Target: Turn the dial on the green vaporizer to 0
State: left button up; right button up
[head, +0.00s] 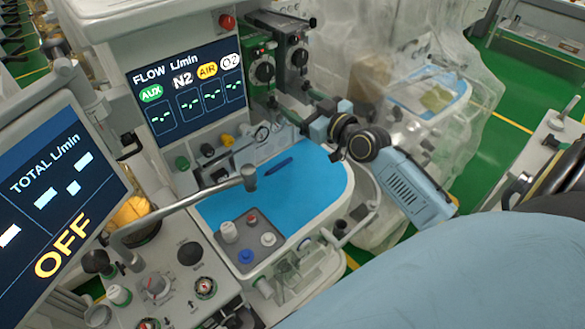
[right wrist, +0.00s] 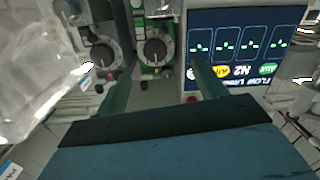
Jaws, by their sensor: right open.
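The green vaporizer (head: 257,62) stands on the machine to the right of the flow screen, with a black round dial (head: 264,73) on its front. In the right wrist view, which is turned upside down, its dial (right wrist: 155,49) shows between my two fingers and beyond their tips. My right gripper (head: 300,112) is open and empty, below and to the right of that dial in the head view. Its dark fingers also show in the right wrist view (right wrist: 161,82). The dial's number setting is too small to read. My left gripper is not in view.
A dark grey vaporizer (head: 293,52) with a similar dial stands close beside the green one. The flow screen (head: 190,88) is to the left. Below is a blue work surface (head: 315,180) with a dark blue pen (head: 278,166). A plastic-draped cart (head: 385,50) stands at right.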

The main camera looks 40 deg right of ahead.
jog(key=s+a+f+g, duration=0.3)
jog(key=s+a+f, duration=0.1)
jog(key=f, duration=0.5)
jog(key=s+a+f+g+y+b, duration=0.1)
jog(key=s+a+f+g, duration=0.3)
jog(key=f, duration=0.5)
jog(key=shift+s+a+f+n, duration=0.35)
jog(key=shift+s+a, duration=0.45)
jog(key=shift+a, duration=0.55)
jog(key=shift+r, duration=0.1)
